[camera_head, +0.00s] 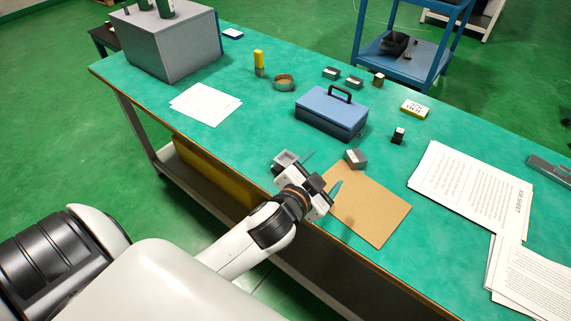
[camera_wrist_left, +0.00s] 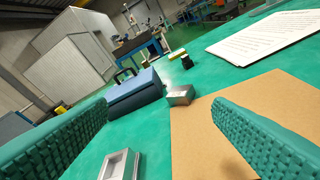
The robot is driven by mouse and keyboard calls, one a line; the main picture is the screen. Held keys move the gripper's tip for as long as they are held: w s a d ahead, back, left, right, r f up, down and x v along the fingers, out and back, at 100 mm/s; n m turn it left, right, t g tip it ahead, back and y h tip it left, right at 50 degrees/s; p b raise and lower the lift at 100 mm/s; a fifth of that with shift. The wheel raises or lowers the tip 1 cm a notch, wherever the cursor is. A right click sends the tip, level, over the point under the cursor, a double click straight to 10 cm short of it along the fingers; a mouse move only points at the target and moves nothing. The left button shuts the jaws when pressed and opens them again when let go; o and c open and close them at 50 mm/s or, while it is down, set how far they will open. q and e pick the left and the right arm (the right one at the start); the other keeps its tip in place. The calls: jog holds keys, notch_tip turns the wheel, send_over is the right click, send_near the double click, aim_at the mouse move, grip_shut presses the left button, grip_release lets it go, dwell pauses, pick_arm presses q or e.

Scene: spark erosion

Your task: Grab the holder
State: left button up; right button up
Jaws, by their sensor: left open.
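The holder is not labelled; a small grey metal block (camera_head: 356,159), which I take for it, rests on the green bench at the top left corner of a brown board. In the left wrist view the block (camera_wrist_left: 180,96) shows ahead, in the gap between the fingertips. My left gripper (camera_head: 321,173) is open and empty, with teal ribbed fingers spread wide. It is just short of the block, apart from it. The fingers also frame the left wrist view (camera_wrist_left: 160,106). My right gripper is in neither view.
A small grey open tray (camera_head: 285,157) lies beside the left finger. A blue box with a black handle (camera_head: 328,112) stands behind the block. The brown board (camera_head: 375,215) lies to the right. Printed sheets (camera_head: 470,190) and several small blocks are farther off.

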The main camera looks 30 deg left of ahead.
pick_arm(q)
jog(key=w+d+r+m+h, duration=0.4)
jog(key=d+r+m+h, duration=1.1)
jog(key=m, duration=0.4)
jog(key=m+g+y, duration=1.2)
jog(key=g+y, duration=0.3)
send_over(286, 163)
jog(key=f, duration=0.8)
jog(key=f+p, duration=0.1)
jog(key=f, duration=0.8)
jog(key=shift+w+a+f, duration=0.1)
jog(key=shift+w+f, duration=0.1)
jog(key=shift+f, duration=0.1)
jog(key=f, duration=0.3)
jog(key=f+p, duration=0.1)
jog(key=shift+s+f, duration=0.3)
jog(key=shift+f, duration=0.65)
jog(key=shift+w, duration=0.1)
jog(key=c, duration=1.2)
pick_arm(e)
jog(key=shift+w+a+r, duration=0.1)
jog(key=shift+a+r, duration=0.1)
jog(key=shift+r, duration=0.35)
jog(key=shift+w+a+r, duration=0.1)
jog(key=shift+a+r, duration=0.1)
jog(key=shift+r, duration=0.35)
